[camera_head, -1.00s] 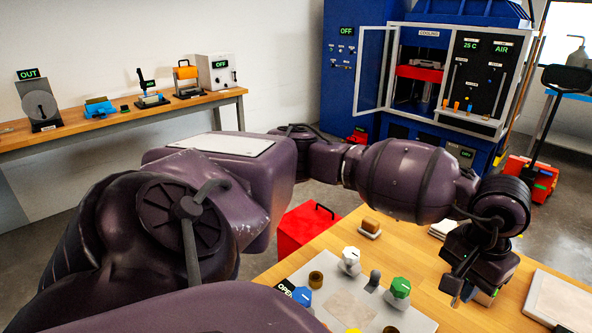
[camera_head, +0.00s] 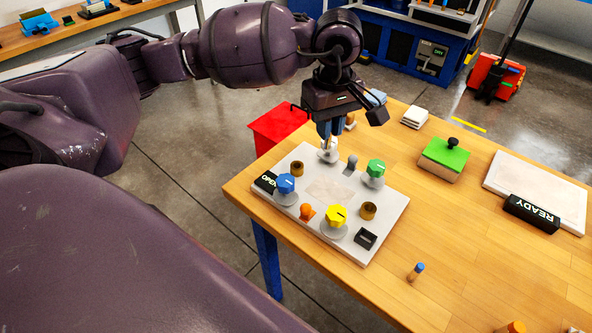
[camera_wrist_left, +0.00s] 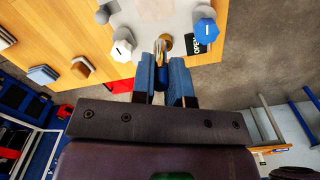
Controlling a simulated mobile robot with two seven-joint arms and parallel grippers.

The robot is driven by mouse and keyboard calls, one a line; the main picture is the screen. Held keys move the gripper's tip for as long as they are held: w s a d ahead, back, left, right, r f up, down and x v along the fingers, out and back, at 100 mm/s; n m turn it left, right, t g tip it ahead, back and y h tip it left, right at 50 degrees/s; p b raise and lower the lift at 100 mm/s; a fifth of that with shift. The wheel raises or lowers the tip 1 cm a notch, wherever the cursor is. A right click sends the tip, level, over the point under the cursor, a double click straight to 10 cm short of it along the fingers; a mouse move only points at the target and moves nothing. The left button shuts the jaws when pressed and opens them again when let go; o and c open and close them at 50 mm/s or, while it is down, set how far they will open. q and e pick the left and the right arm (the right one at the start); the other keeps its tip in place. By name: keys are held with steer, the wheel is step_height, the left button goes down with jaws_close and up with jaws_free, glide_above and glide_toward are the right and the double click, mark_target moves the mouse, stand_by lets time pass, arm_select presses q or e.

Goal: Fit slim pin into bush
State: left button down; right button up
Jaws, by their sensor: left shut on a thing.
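My left gripper (camera_head: 330,130) points down above the back corner of the pale panel (camera_head: 292,226). It is shut on a slim pin with a blue grip; the pin's bright metal shank (camera_wrist_left: 158,52) shows beyond the fingers in the left wrist view. The shank also shows below the fingers in the head view (camera_head: 326,144), in front of the white knob. One brass bush (camera_head: 297,168) stands between the blue and white knobs. In the wrist view, the bush (camera_wrist_left: 167,42) looks close to the pin tip; I cannot tell the gap. A second bush (camera_head: 368,210) is near the yellow knob. My right gripper is out of view.
The panel carries blue (camera_head: 285,183), white (camera_head: 328,154), green (camera_head: 376,168) and yellow (camera_head: 336,215) knobs, plus a grey lever (camera_head: 351,165). A blue-topped peg (camera_head: 416,271) stands on the wooden table. A green block (camera_head: 445,155) and a pale slab (camera_head: 540,185) lie to the right.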

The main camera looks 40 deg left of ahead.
arm_select(q)
steer(key=w+a+r+n+b, duration=0.1)
steer(key=a+r+n, duration=0.25)
steer(key=n, duration=1.25)
steer(key=w+a+r+n+b, duration=0.15)
steer(key=a+n, duration=0.35)
steer(key=n, duration=1.1)
steer(key=f, duration=0.6)
steer(key=f+b, duration=0.1)
steer(key=f, duration=1.2)
steer(key=shift+s, duration=0.35)
